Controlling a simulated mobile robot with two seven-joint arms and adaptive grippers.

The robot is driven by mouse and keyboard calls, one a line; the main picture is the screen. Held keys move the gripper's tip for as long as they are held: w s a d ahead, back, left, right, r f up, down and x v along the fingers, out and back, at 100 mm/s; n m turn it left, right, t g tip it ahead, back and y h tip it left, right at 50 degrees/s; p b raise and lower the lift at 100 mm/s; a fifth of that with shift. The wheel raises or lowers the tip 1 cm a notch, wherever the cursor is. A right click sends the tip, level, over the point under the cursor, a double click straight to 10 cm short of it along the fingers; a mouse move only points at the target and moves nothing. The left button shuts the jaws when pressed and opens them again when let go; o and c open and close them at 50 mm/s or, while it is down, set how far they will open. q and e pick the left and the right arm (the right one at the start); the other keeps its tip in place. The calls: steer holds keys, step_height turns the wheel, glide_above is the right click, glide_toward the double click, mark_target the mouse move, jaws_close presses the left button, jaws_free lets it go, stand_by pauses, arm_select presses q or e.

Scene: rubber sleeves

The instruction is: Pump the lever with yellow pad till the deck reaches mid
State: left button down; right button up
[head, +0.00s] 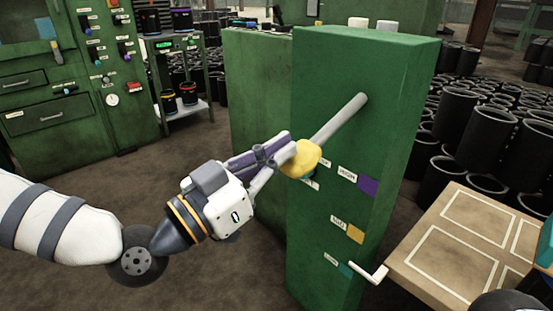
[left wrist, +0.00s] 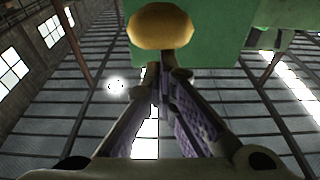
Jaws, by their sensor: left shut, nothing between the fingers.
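The lever (head: 340,118) is a grey rod that slopes down and left from the green cabinet (head: 350,70). Its yellow pad (head: 305,161) is at the lower end; it also shows in the left wrist view (left wrist: 162,27). My left gripper (head: 284,152) is shut and empty, its fingertips right at the pad's left side. I cannot tell whether they touch. The deck (head: 460,235) is a tan board with white outlines at the right. Its white pointer (head: 370,272) is by the lowest, teal mark (head: 345,269), below the yellow mark (head: 355,234) and purple mark (head: 367,187).
Black rubber sleeves (head: 455,115) stand crowded behind the deck. A green control panel (head: 75,75) and a shelf rack (head: 180,85) stand at the back left. A teal object (head: 546,243) is at the deck's right edge. The floor left of the cabinet is clear.

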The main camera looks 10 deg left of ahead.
arm_select(q)
steer(key=v, duration=1)
steer(key=shift+s+b, duration=0.15)
steer(key=shift+b, duration=0.25)
arm_select(e)
steer(key=shift+s+a+r, duration=0.1)
arm_select(q)
steer(key=shift+a, duration=0.15)
